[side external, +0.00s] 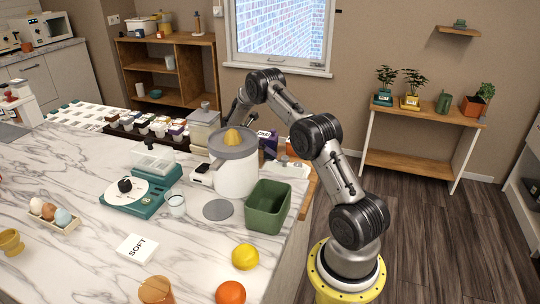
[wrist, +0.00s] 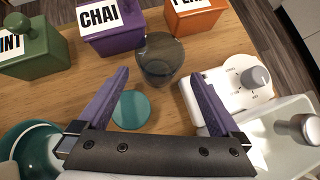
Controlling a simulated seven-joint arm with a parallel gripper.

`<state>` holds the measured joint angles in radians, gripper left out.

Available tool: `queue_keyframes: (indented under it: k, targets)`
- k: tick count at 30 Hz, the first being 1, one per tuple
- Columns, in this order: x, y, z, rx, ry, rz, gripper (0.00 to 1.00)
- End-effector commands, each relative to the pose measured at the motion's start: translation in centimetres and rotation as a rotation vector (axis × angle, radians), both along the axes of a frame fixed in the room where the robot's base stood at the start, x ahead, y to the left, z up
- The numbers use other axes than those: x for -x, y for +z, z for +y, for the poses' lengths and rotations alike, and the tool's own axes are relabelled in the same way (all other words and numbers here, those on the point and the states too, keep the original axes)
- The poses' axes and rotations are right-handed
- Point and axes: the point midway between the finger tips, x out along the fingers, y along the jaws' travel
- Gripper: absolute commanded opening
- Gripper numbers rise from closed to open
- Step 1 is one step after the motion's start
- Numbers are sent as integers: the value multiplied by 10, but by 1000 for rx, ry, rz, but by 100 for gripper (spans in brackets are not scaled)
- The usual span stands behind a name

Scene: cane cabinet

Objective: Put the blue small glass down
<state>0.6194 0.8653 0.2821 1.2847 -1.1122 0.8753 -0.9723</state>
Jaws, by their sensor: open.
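A small dark, see-through glass (wrist: 158,50) stands upright on the wooden surface in the wrist view. Its tint looks smoky grey rather than clearly blue. My gripper (wrist: 158,75) is open, with its two purple fingers spread wide on either side just short of the glass. Nothing is held between them. A round teal disc (wrist: 131,112) lies flat beside the glass, nearer the gripper's palm. In the side view my gripper and this glass are hidden behind the white juicer (side external: 236,170). A separate clear glass (side external: 176,205) stands on the marble counter.
Purple CHAI (wrist: 108,25), orange (wrist: 195,15) and green (wrist: 35,48) boxes stand beyond the glass. A white device with a grey knob (wrist: 228,88) stands close to the right finger. A teal bowl (wrist: 38,150) is at lower left. Bare wood shows between the fingers.

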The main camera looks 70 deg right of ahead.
Motion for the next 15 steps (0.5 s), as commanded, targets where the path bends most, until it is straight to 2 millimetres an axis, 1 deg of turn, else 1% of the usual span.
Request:
queue_keyframes:
  k: [5,10,15]
  targets:
    - [3,-9,-8,-1,-2,2,100]
    - [8,-27,-25,-1,-3,1,100]
    - [12,-38,-36,1,-1,1,100]
